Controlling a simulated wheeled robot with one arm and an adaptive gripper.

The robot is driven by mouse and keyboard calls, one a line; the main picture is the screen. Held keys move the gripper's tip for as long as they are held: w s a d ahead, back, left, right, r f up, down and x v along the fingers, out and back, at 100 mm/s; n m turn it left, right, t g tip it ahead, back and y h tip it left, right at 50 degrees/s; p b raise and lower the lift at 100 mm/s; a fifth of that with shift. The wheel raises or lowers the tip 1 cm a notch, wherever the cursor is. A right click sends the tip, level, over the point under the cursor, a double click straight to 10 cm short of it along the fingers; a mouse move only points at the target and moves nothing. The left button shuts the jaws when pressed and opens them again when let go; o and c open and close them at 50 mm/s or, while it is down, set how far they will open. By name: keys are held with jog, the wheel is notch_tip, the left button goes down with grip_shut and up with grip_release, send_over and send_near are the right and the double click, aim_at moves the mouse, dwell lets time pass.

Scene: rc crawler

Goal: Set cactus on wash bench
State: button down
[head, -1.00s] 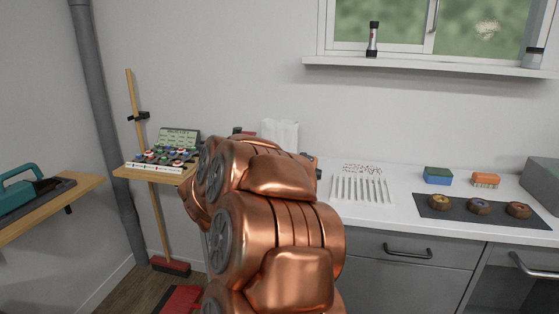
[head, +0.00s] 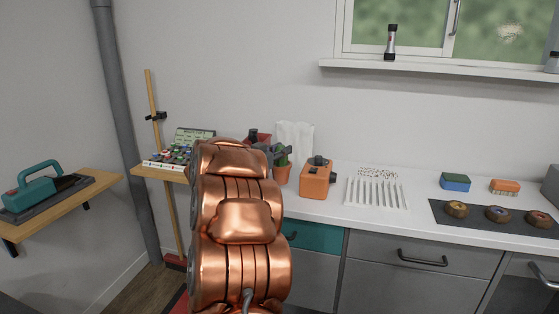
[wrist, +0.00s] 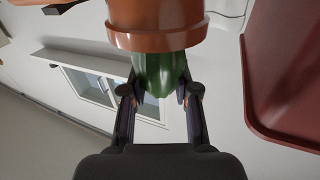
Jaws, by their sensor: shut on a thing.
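A green cactus in a terracotta pot (head: 281,173) shows just right of my copper arm in the head view, at the left part of the white bench top (head: 322,208). My gripper (head: 276,152) is partly hidden by the arm. In the wrist view, my gripper's fingers (wrist: 160,100) are closed on the green cactus (wrist: 160,73), with its pot (wrist: 156,35) at the top of the picture. I cannot tell whether the pot touches the bench.
An orange box (head: 315,181) stands just right of the pot. A white towel (head: 294,142) and a dark red thing (head: 258,138) are behind. A white rack (head: 376,192), a blue-green sponge (head: 455,182) and a brush (head: 504,186) lie farther right.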

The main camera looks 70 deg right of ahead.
aim_at(276, 162)
jog(key=shift+w+d+f, duration=0.15)
jog(key=shift+w+d, duration=0.2)
jog(key=shift+w, duration=0.05)
jog(key=shift+f, duration=1.7)
jog(key=c, duration=0.9)
grip_release()
jog(key=shift+f, duration=0.15)
jog(key=shift+o, duration=0.2)
jog(key=v, duration=1.2)
jog(key=shift+r, duration=0.2)
jog(key=shift+a, duration=0.1)
